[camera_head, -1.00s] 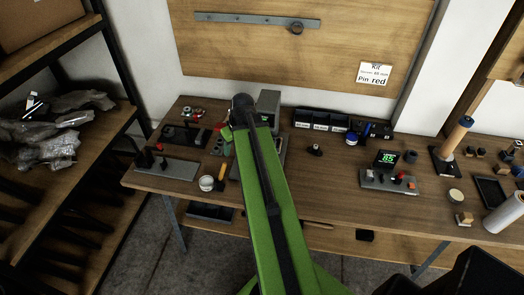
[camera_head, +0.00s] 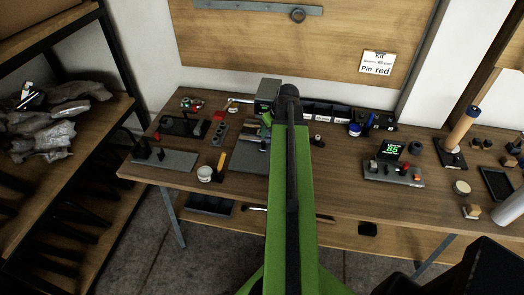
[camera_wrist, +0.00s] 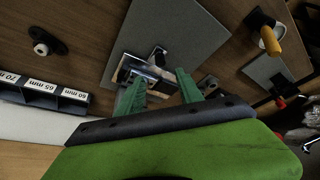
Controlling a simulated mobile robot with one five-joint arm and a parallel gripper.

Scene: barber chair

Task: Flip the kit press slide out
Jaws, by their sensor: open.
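The press (camera_head: 268,93), as I take it, is a grey box-like unit at the back of the bench, with a grey base plate (camera_head: 246,160) in front, partly hidden by my green arm. In the wrist view the grey plate (camera_wrist: 190,32) bears a shiny metal block (camera_wrist: 150,72) with a dark bar-like part on it. I cannot tell for sure which part is the slide. My gripper (camera_wrist: 160,80) has its two green fingers apart, close to the metal block, which shows between and beyond the fingertips. I cannot tell whether they touch it.
Labelled dark bins (camera_head: 325,113) stand behind and right. A unit with a green display (camera_head: 389,150) is further right. A toggle-clamp plate (camera_head: 165,159), a white pot (camera_head: 205,174) and a yellow-handled tool (camera_head: 221,162) are left. A paintbrush (camera_head: 255,208) lies below the bench top.

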